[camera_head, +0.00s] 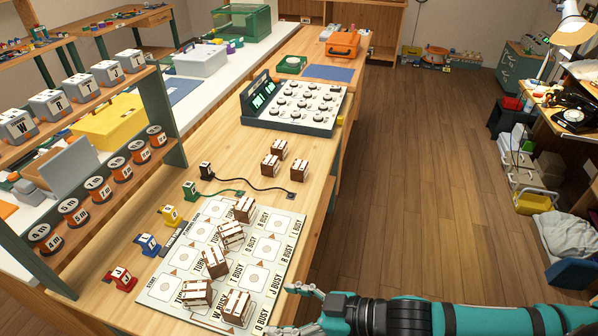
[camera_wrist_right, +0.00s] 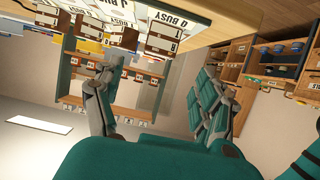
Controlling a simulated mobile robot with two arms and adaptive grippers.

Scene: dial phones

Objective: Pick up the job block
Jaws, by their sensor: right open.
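Several brown-and-white blocks stand on the printed board (camera_head: 165,290), including a front block (camera_head: 236,304), one to its left (camera_head: 196,292) and others farther back (camera_head: 214,261). Which one is the job block I cannot tell. Three similar blocks (camera_head: 271,166) stand on the bench behind the board. My right gripper (camera_head: 298,310) is open and empty at the board's front right edge, beside the front block and apart from it. In the right wrist view the open fingers (camera_wrist_right: 160,72) show below the bench edge, with blocks (camera_wrist_right: 163,40) beyond them. My left gripper is not in view.
Small coloured pieces, such as a red one (camera_head: 121,279) and a blue one (camera_head: 148,245), stand left of the board. A dial console (camera_head: 293,105) sits farther back on the bench (camera_head: 205,150). A lettered shelf (camera_head: 85,122) stands at the left.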

